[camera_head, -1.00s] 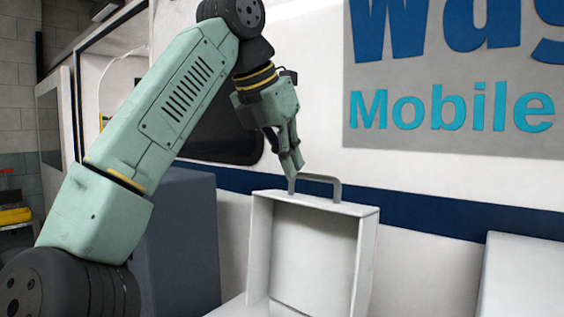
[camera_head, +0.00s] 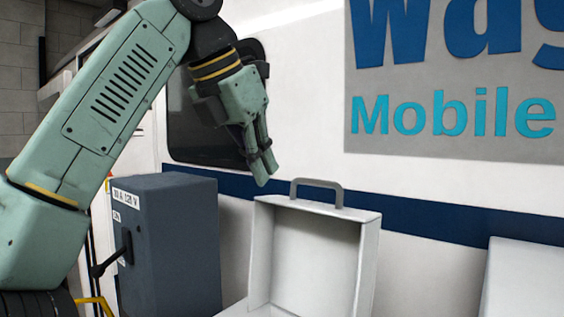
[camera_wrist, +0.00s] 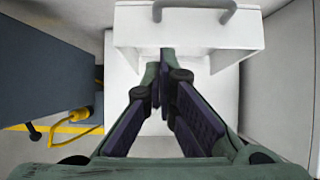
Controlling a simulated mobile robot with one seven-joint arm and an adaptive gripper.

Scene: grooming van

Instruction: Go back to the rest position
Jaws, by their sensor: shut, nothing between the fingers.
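My gripper (camera_head: 262,180) is shut and empty in the head view, pointing down. Its fingertips are above and left of the open white case, apart from it. In the wrist view my gripper (camera_wrist: 165,55) shows its fingers together over the case's inside. The white case (camera_head: 318,197) stands with its lid upright and a grey handle (camera_head: 317,186) on top. The handle also shows at the top of the wrist view (camera_wrist: 194,6). The lower part of the case is cut off at the bottom of the head view.
A dark blue-grey box (camera_head: 178,245) with a black lever (camera_head: 112,258) stands left of the case. A yellow cable or hook (camera_wrist: 82,113) is beside it. The van's wall (camera_head: 310,120) is close behind. A white panel (camera_head: 525,275) is at the lower right.

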